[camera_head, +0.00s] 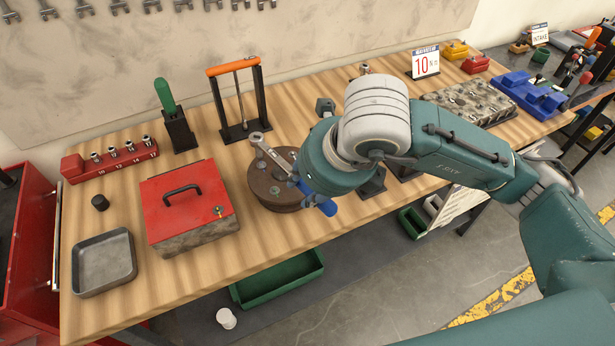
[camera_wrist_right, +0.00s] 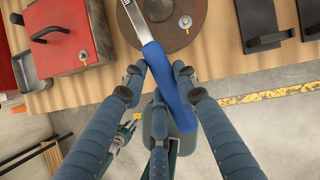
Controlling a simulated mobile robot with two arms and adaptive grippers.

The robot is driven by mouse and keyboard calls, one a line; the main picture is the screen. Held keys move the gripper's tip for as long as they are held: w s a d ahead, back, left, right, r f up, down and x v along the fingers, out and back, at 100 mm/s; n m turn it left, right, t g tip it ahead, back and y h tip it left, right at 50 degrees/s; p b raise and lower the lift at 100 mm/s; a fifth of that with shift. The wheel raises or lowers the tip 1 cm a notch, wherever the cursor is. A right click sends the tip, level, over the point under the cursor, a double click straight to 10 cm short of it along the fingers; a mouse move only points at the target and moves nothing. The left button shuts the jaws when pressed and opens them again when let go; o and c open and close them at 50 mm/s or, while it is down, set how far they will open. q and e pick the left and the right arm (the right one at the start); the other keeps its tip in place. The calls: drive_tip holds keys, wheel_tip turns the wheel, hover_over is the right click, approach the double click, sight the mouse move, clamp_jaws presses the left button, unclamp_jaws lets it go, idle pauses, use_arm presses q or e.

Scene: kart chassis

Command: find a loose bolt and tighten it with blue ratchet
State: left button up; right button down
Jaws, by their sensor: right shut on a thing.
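The blue ratchet (camera_head: 325,206) has a silver shank and a blue handle. In the head view its silver head lies over the far-left part of the round brown disc (camera_head: 262,194). My right gripper (camera_head: 305,190) is shut on the handle, partly hidden behind my own wrist. In the right wrist view my right gripper's fingers (camera_wrist_right: 158,76) close around the blue handle of the ratchet (camera_wrist_right: 168,78). A bolt (camera_wrist_right: 184,22) shows on the disc (camera_wrist_right: 196,14), to the right of the shank. I cannot tell whether it is loose. My left gripper is not in view.
A red-lidded box (camera_head: 188,205) and a grey tray (camera_head: 104,262) stand left of the disc. Behind are a socket rack (camera_head: 110,160), a green-handled tool (camera_head: 165,95) and an orange-handled tool in a black stand (camera_head: 233,68). An engine block (camera_head: 468,102) is at right.

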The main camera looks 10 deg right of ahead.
drive_tip(key=w+d+n+g+y, duration=0.1)
drive_tip(key=w+d+n+g, duration=0.1)
drive_tip(key=w+d+n, duration=0.3)
drive_tip(key=w+d+n+g+y, duration=0.2)
drive_tip(key=w+d+n, duration=0.3)
drive_tip(key=w, duration=0.6)
drive_tip(key=shift+f+n+g, duration=0.3)
drive_tip(key=shift+f+n, duration=0.05)
drive_tip(key=shift+n, duration=1.05)
drive_tip(key=shift+f+b, duration=0.65)
drive_tip(key=shift+f, duration=0.15)
drive_tip(key=shift+s, duration=0.1)
